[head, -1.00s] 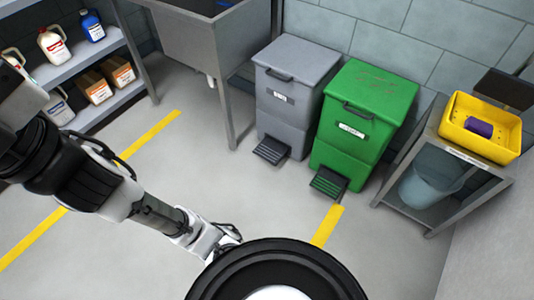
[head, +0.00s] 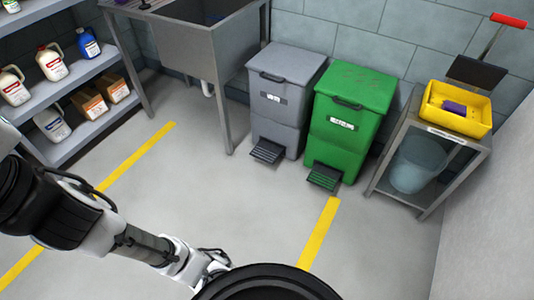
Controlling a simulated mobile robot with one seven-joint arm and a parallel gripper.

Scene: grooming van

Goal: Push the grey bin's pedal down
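The grey bin (head: 280,103) stands against the back wall with its lid down. Its black ribbed pedal (head: 267,151) juts out at the foot of its front, just above the floor. My gripper (head: 222,262) is low in the head view, in front of the bins and well short of the pedal, touching neither bin. The round black top of my own body partly covers it, and I cannot make out its fingertips or their opening.
A green bin (head: 346,125) with its own black pedal (head: 323,177) stands close on the right. A metal sink (head: 205,50) stands left of the grey bin. A low table (head: 450,135) with a yellow tray (head: 478,126) is at right. The floor before the pedals is clear.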

